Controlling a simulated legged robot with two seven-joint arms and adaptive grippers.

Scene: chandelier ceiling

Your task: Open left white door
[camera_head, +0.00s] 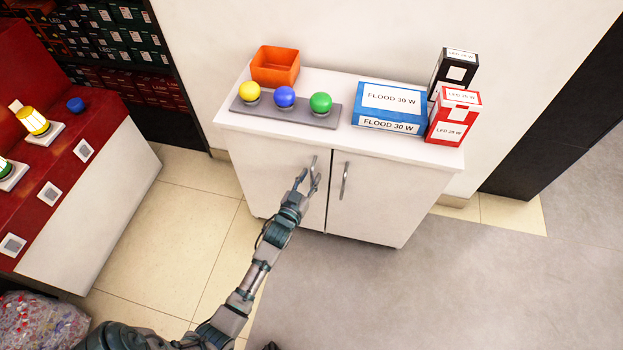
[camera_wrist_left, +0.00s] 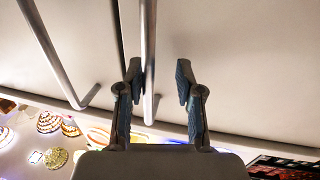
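The white cabinet's left door (camera_head: 262,165) is closed, flush with the right door (camera_head: 375,205). Its metal bar handle (camera_head: 314,162) is near the middle gap. In the left wrist view this handle (camera_wrist_left: 148,45) runs between the two fingers, nearer the left one in the picture; I cannot tell whether it touches. My left gripper (camera_head: 307,181) is at the left door's handle with its fingers apart; it also shows in the left wrist view (camera_wrist_left: 160,90). The right door's handle (camera_head: 344,181) is just beside it. My right gripper is not in view.
On the cabinet top (camera_head: 350,140) are an orange bin (camera_head: 275,66), a grey button panel (camera_head: 300,113), a blue box (camera_head: 390,105), a red box (camera_head: 453,118) and a black box (camera_head: 452,75). A red-topped counter (camera_head: 60,180) stands left. The floor in front (camera_head: 400,290) is clear.

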